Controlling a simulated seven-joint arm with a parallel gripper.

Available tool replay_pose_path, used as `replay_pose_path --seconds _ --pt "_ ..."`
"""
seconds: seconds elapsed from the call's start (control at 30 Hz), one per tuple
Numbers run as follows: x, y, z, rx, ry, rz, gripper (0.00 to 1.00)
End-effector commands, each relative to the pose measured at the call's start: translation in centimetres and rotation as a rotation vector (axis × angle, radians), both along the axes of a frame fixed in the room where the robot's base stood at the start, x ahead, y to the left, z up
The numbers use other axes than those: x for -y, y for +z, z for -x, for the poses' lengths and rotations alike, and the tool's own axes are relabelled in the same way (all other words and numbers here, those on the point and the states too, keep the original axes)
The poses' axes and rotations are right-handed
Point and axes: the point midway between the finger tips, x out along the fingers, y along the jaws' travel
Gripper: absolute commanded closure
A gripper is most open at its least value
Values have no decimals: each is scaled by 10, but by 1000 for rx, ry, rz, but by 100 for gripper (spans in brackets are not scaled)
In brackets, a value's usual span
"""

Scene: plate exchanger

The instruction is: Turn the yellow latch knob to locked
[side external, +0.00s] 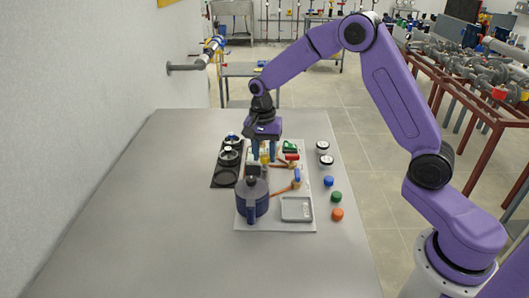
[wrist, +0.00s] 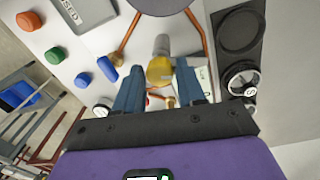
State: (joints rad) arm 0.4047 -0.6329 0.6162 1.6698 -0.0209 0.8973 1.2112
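The yellow latch knob (wrist: 160,70) shows in the wrist view just beyond and between my fingertips, with a grey cylindrical part behind it. In the side external view, a bit of the yellow knob (side external: 264,158) shows between the fingers. My gripper (side external: 264,151) points down over the white board (side external: 277,222). In the wrist view, my gripper (wrist: 157,76) is open, its two blue fingers on either side of the knob. The right finger looks close to the knob; I cannot tell whether it touches. The knob's lower part is partly hidden.
A dark blue pot-like vessel (side external: 252,200) stands in front of my gripper. Copper pipes (wrist: 193,30), a grey tray (side external: 296,208) and a black rack with gauges (side external: 228,165) are close by. Blue, green and orange caps (side external: 337,214) line the right. The table's left side is clear.

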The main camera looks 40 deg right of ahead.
Motion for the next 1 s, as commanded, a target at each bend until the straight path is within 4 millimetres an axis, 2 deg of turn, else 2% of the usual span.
replay_pose_path --seconds 0.03,0.1,0.37,0.57,1.0 --pt "0 0 0 0 0 0 79" --pt "0 0 0 0 0 0 99" --pt "0 0 0 0 14 0 99" --pt "0 1 0 -1 88 1 99" --pt "0 1 1 0 459 0 99"
